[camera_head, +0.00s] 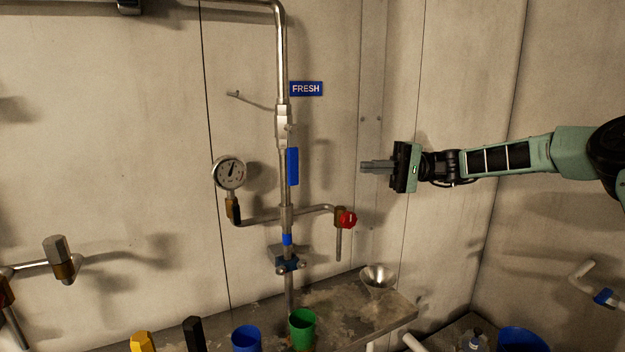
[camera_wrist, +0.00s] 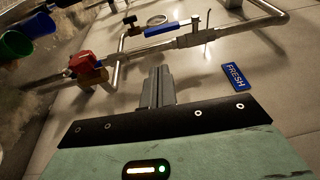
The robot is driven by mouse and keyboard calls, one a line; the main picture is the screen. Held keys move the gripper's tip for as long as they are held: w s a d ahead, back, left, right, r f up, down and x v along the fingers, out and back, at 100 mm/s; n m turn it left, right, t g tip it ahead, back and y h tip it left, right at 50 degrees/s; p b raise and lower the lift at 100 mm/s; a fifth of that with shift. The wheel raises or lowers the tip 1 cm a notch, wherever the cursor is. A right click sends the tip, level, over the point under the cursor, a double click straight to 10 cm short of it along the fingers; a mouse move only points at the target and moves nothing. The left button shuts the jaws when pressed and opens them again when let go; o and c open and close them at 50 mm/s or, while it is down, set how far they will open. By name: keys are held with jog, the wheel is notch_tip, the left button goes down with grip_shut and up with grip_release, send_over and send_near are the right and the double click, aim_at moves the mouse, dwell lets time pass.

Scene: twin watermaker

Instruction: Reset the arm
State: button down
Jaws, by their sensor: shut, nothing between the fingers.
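My arm reaches in from the right edge in the head view, stretched nearly level. My gripper (camera_head: 364,167) points left toward the vertical pipe and is apart from it, with a gap to the blue valve handle (camera_head: 293,166). In the wrist view the fingers of my gripper (camera_wrist: 158,72) lie together, shut and empty. The blue handle (camera_wrist: 167,28) and the red knob (camera_wrist: 80,64) show beyond the fingers there.
Below, a shelf (camera_head: 330,300) holds a funnel (camera_head: 377,277), a green cup (camera_head: 303,328) and a blue cup (camera_head: 247,339). Clear air surrounds my gripper.

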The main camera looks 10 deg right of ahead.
jog(key=s+a+f+n+g+h, duration=0.2)
jog(key=s+a+f+h, duration=0.25)
jog(key=s+a, duration=0.5)
jog(key=s+a+f+n+g+h, duration=0.1)
jog(key=s+a+f+g+h, duration=0.3)
jog(key=s+a, duration=0.5)
jog(key=s+f+n+t+h, duration=0.1)
jog(key=s+f+h, duration=0.15)
jog(key=s, duration=0.35)
jog(key=s+f+n+t+h, duration=0.1)
jog(key=s+f+h, duration=0.1)
jog(key=s+h, duration=0.3)
jog(key=s+d+f+n+t+h, duration=0.2)
jog(key=s+d+t, duration=0.2)
jog(key=s, duration=0.8)
jog(key=shift+d+n, duration=0.4)
jog(key=shift+d, duration=0.75)
